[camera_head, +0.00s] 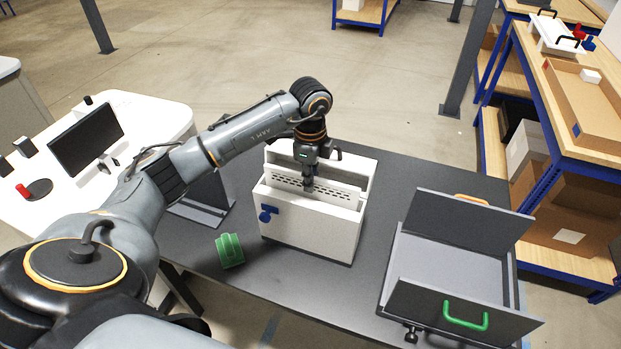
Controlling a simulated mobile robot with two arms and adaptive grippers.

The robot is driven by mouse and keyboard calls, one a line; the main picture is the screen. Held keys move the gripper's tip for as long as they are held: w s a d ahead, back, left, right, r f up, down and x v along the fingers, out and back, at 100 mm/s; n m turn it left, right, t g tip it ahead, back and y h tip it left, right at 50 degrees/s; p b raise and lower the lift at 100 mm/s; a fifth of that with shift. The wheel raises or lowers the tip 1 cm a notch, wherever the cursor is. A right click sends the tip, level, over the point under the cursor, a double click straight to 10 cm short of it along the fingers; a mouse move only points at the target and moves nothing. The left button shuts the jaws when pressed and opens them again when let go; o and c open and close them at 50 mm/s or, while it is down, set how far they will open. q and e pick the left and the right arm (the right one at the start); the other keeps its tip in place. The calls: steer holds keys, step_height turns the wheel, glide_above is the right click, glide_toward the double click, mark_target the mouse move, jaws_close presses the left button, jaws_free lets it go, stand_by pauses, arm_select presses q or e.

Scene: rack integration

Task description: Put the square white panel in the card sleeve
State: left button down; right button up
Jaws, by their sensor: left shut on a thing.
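My left gripper (308,186) points straight down over the open top of a white box-like housing (308,226), which I take to be the card sleeve. It is shut on a white panel with rows of small slots (335,194), which stands upright between the housing's front and back walls. The panel's lower part is hidden by the front wall, so I cannot tell how deep it sits. My fingers and wrist hide part of its middle and of the back wall. My right gripper is not in view.
A blue knob (267,213) sticks out of the housing's front. A green block (229,250) lies on the dark table (300,292) to its left. A grey open case (455,255) with a green handle stands at the right. A grey angled stand (205,213) is behind my forearm.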

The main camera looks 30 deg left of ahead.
arm_select(q)
steer(key=shift+f, duration=0.25)
steer(key=c, duration=1.3)
jaws_free()
steer(key=shift+c, duration=0.2)
steer(key=shift+r, duration=0.1)
step_height(320, 180, up, 12)
steer(key=shift+s, duration=0.1)
